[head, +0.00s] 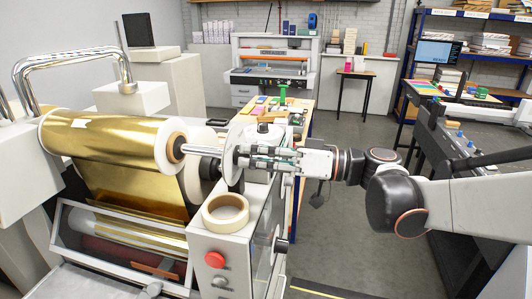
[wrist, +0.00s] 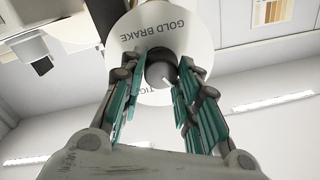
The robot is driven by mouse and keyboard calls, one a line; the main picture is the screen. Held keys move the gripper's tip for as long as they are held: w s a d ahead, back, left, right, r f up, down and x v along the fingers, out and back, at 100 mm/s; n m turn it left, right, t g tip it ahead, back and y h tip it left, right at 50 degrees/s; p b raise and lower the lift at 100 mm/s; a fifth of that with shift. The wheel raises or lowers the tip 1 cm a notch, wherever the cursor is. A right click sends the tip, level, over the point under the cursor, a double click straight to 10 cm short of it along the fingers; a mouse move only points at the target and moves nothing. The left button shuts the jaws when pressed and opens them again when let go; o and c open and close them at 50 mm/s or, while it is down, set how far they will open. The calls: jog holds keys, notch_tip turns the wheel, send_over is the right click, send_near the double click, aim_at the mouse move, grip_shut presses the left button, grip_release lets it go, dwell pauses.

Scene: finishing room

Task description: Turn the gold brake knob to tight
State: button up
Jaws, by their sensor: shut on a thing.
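The gold brake knob (wrist: 160,70) is a dark round knob at the centre of a white dial (wrist: 122,36) in the wrist view. The dial reads GOLD BRAKE, upside down there, and part of TIGHT shows on the opposite side, partly hidden. A short pale mark shows on the knob's lower right side. My gripper (wrist: 163,74) has its teal-padded fingers on both sides of the knob, shut on it. In the head view the dial shows as a pale disc (head: 231,158) on the machine's right end, with my gripper (head: 245,156) level against it, hiding the knob.
A gold foil roll (head: 105,138) sits on the machine left of the dial. A cream tape roll (head: 225,210) and a red button (head: 214,259) are below it. A workbench (head: 303,118) with tools stands behind. Grey floor (head: 345,235) is open to the right.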

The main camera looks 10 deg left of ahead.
jog(key=m, duration=0.7)
jog(key=shift+f+b, duration=0.1)
jog(key=shift+b, duration=0.25)
jog(key=m, duration=0.4)
jog(key=shift+t, duration=0.3)
jog(key=shift+f+m, duration=0.1)
jog(key=shift+m, duration=2)
jog(key=o, duration=1.1)
jog(key=shift+c, duration=0.2)
jog(key=d, duration=1.2)
jog(key=shift+s+f, duration=0.25)
jog(key=shift+s, duration=0.15)
